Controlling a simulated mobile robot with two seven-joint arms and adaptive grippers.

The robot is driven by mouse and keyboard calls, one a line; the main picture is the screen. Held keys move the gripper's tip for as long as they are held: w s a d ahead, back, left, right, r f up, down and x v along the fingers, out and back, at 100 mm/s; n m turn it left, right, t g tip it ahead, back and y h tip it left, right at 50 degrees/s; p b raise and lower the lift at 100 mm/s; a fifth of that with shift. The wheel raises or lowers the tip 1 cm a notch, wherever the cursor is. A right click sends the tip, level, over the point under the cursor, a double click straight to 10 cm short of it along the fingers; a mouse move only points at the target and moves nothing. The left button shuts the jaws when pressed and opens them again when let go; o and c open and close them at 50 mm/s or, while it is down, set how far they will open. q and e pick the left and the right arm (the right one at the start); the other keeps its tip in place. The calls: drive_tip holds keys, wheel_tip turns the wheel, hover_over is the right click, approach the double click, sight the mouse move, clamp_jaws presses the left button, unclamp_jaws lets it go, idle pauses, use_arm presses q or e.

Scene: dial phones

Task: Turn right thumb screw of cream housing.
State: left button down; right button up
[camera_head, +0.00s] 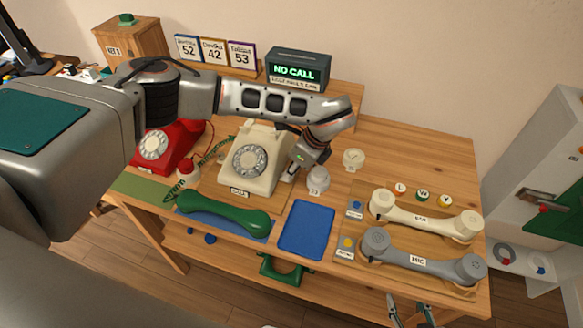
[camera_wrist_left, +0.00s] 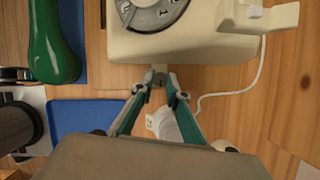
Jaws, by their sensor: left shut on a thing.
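The cream housing (camera_head: 268,177) is a dial phone on the wooden table, without a handset on it. It also fills the top of the left wrist view (camera_wrist_left: 185,44). My left gripper (camera_head: 296,168) reaches over it and down to its right side. In the left wrist view, my left gripper (camera_wrist_left: 160,76) has its teal fingertips closed together on a small grey thumb screw (camera_wrist_left: 159,77) at the housing's edge. The fingers mostly hide the screw, and its turn angle cannot be told. My right gripper (camera_head: 410,308) shows at the bottom edge, fingers apart and empty.
A white knob-like object (camera_head: 318,182) stands close to the left gripper. A green handset (camera_head: 225,214), a blue mat (camera_head: 306,228), a cream handset (camera_head: 425,219) and a grey handset (camera_head: 420,260) lie in front. A red phone (camera_head: 164,150) stands left. A sign (camera_head: 297,70) reads NO CALL.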

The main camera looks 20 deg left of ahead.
use_arm(q)
drive_tip(key=m+t, duration=0.1)
drive_tip(key=m, duration=0.2)
drive_tip(key=shift+s+m+h, duration=0.15)
drive_tip(key=shift+m+h, duration=0.15)
drive_tip(key=shift+s+a+m+t+h+b, duration=0.1)
drive_tip(key=shift+m+t+h+b, duration=0.5)
drive_tip(key=shift+m, duration=1.2)
drive_tip(key=c, duration=2)
unclamp_jaws()
drive_tip(key=shift+o, duration=0.2)
drive_tip(key=shift+r, duration=0.15)
drive_tip(key=v, duration=0.8)
drive_tip(key=shift+s, duration=0.1)
